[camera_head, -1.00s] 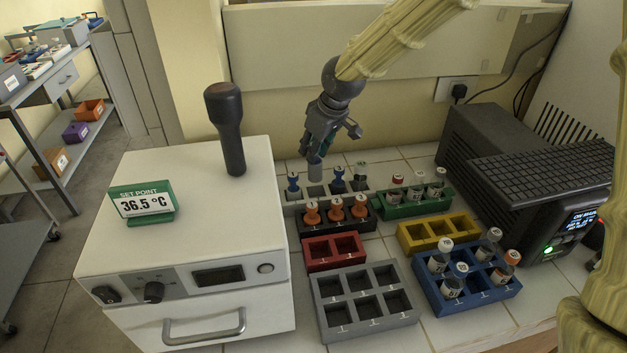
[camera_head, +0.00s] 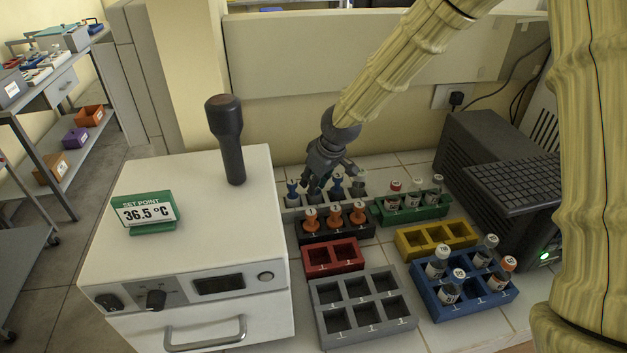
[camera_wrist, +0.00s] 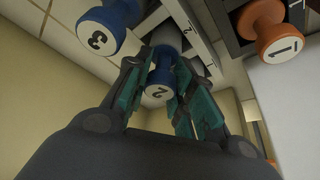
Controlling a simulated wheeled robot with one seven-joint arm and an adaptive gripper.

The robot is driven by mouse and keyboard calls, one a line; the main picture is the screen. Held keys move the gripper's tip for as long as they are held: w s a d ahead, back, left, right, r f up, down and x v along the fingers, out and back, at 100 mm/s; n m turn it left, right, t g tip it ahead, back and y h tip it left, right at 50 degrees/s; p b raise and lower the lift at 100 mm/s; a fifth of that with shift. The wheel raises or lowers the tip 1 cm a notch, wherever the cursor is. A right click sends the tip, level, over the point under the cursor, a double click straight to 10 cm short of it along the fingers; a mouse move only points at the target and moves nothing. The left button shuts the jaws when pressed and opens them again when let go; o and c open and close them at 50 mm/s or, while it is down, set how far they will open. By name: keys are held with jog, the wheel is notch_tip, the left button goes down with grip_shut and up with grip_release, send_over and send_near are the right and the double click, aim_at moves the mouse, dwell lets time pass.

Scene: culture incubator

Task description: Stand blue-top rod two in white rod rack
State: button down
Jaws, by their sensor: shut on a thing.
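Blue-top rod two (camera_wrist: 160,88), with a white "2" label on its blue cap, is between the teal-lined fingers of my gripper (camera_wrist: 160,68) in the wrist view. My gripper (camera_head: 318,180) is shut on it over the white rod rack (camera_head: 293,203) in the head view. The rod's grey shaft reaches the slot marked 2; I cannot tell whether it rests on the bottom. Blue-top rod three (camera_wrist: 106,25) stands close beside it. Blue tops also show left (camera_head: 292,187) and right (camera_head: 337,184) of my gripper in the head view.
A black rack of orange-top rods (camera_head: 335,216) stands just in front. A green vial rack (camera_head: 415,212) is to the right. Red (camera_head: 331,268), grey (camera_head: 365,305), yellow (camera_head: 437,240) and blue (camera_head: 465,312) racks lie nearer. The incubator (camera_head: 205,250) is at left.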

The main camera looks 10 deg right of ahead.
jog(key=shift+w+f, duration=0.1)
jog(key=shift+f, duration=0.05)
jog(key=c, duration=1.5)
grip_release()
jog(key=b+v, duration=0.1)
jog(key=v, duration=1.1)
jog(key=shift+d, duration=0.1)
